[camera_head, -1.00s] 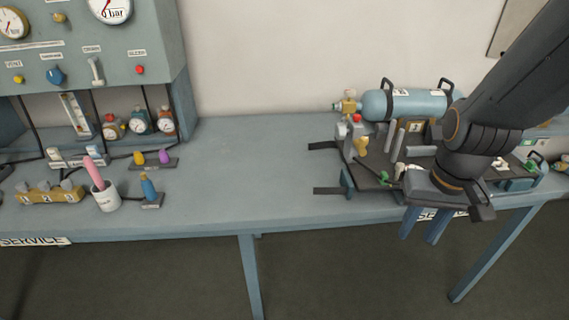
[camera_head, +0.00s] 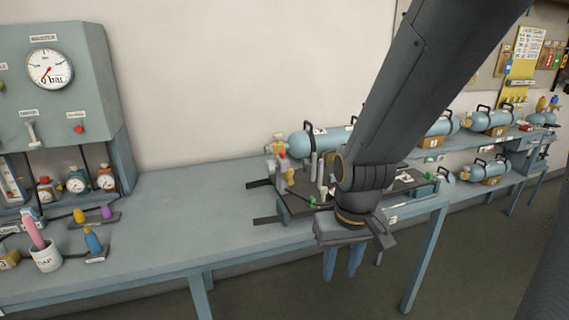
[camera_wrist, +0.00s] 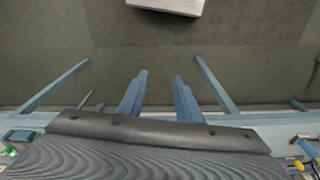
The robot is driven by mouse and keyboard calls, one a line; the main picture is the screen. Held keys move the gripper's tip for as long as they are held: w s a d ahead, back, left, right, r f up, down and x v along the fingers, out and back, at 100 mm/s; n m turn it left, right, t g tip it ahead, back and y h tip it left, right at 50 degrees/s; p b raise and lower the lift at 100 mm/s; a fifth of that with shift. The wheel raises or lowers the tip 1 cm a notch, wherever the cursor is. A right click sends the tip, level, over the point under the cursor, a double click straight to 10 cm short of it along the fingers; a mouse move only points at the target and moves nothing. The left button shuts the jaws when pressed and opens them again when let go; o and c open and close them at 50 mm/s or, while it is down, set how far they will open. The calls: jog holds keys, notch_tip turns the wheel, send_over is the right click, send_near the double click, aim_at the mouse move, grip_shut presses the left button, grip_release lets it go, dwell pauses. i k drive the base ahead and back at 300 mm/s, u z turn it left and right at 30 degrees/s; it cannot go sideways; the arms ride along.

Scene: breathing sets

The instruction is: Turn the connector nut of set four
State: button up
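Breathing sets with blue cylinders show in the head view. My gripper (camera_head: 342,277) points down in front of the bench edge, open and empty. Its two blue fingers stand apart in the wrist view (camera_wrist: 160,75).
The blue bench (camera_head: 180,205) is bare in the middle. At left are a gauge panel (camera_head: 50,100), a white cup with a pink item (camera_head: 47,259) and small coloured fittings. The wrist view shows floor and a pale block (camera_wrist: 166,5) at the top edge.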

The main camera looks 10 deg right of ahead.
aim_at(270, 167)
jog(key=i, duration=0.65)
jog(key=u, duration=0.35)
jog(key=k, duration=1.05)
jog(key=u, duration=1.2)
jog(key=i, duration=0.65)
jog(key=z, duration=0.45)
jog(key=i, duration=0.7)
jog(key=z, duration=0.85)
